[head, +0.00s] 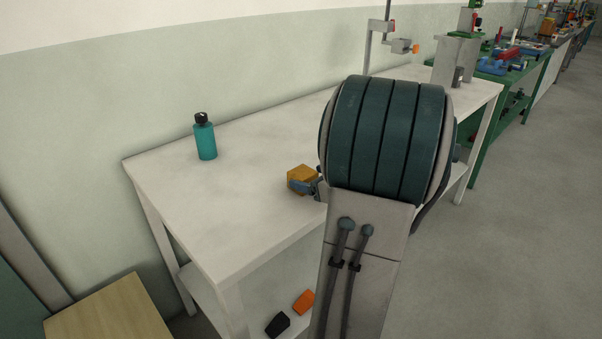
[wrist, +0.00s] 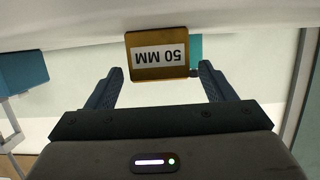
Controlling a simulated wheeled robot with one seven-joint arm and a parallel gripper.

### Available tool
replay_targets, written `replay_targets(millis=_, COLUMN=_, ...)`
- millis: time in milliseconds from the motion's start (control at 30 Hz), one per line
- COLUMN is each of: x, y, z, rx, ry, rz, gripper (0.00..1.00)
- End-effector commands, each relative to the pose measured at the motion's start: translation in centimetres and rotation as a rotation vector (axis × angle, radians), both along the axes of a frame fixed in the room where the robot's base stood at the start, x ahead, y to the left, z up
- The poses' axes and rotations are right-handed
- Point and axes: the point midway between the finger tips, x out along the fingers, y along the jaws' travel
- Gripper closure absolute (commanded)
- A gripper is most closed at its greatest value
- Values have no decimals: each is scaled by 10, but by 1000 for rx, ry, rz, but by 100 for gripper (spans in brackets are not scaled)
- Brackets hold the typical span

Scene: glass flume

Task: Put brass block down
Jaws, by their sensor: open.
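The brass block (head: 302,174), orange-gold, rests on the white table top in the head view, left of my arm. In the wrist view the block (wrist: 160,70) shows a white label reading "50 MM" upside down. My gripper (wrist: 160,76) is open, with one dark finger on each side of the block and a visible gap at both sides. In the head view one blue-grey finger (head: 301,187) shows in front of the block; my arm hides the rest of the gripper.
A teal bottle (head: 205,138) with a black cap stands at the table's back left. The white table (head: 235,205) is clear around it. A stand (head: 385,40) is at the far end. Orange (head: 304,301) and black (head: 278,324) things lie below. A wooden top (head: 105,315) is front left.

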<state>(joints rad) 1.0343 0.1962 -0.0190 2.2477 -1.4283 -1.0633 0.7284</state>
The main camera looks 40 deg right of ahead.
Motion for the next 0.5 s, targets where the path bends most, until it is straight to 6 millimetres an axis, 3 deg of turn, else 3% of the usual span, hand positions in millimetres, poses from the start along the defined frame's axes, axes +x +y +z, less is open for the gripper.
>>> replay_targets(millis=200, x=-43, y=-4, z=15, rx=0, ry=0, rz=-3, gripper=24)
replay_targets(millis=500, x=-65, y=-5, z=20, rx=1, ry=0, rz=0, gripper=24)
